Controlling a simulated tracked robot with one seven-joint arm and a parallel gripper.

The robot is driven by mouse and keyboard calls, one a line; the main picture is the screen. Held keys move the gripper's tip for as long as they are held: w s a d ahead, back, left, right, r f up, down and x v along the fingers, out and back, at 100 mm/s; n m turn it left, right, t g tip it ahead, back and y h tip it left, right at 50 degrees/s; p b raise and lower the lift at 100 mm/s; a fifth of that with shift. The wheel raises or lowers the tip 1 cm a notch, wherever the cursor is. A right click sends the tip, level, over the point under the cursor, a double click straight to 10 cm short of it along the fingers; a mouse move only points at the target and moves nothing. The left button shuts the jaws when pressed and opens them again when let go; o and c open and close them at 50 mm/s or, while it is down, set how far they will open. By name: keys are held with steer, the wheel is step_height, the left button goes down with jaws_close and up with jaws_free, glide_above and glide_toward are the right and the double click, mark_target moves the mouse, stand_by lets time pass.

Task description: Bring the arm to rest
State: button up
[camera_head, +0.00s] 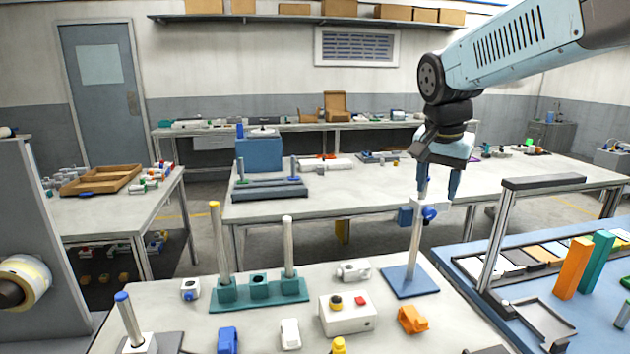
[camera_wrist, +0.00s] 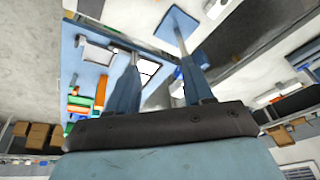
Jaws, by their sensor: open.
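My arm (camera_head: 520,45) reaches in from the upper right of the head view. My gripper (camera_head: 438,196) hangs from it with its two blue fingers pointing down and apart, and nothing shows between them. In the wrist view the fingers of my gripper (camera_wrist: 158,60) also stand apart. In the head view the fingers are near the top of a grey post (camera_head: 416,238) that rises from a blue base plate (camera_head: 400,282). A blue knob (camera_head: 430,213) shows by the post's top. I cannot tell whether the fingers touch the post.
The near table (camera_head: 265,325) holds a green stand (camera_head: 260,292) with upright rods, a white button box (camera_head: 347,313) and small blue, white and orange parts. A blue bench (camera_head: 480,275) with a metal frame (camera_head: 495,235) stands right. A long table (camera_head: 350,195) lies behind.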

steer(key=s+f+n+t, duration=0.1)
steer(key=s+f+n, duration=0.1)
steer(key=s, duration=0.5)
steer(key=s+f+n+t+y, duration=0.1)
steer(key=s+f+n, duration=0.1)
steer(key=s+n, duration=0.3)
steer(key=s, duration=0.3)
steer(key=shift+t, duration=0.3)
steer(key=shift+a, duration=0.1)
steer(key=shift+c, duration=0.3)
stand_by(0.8)
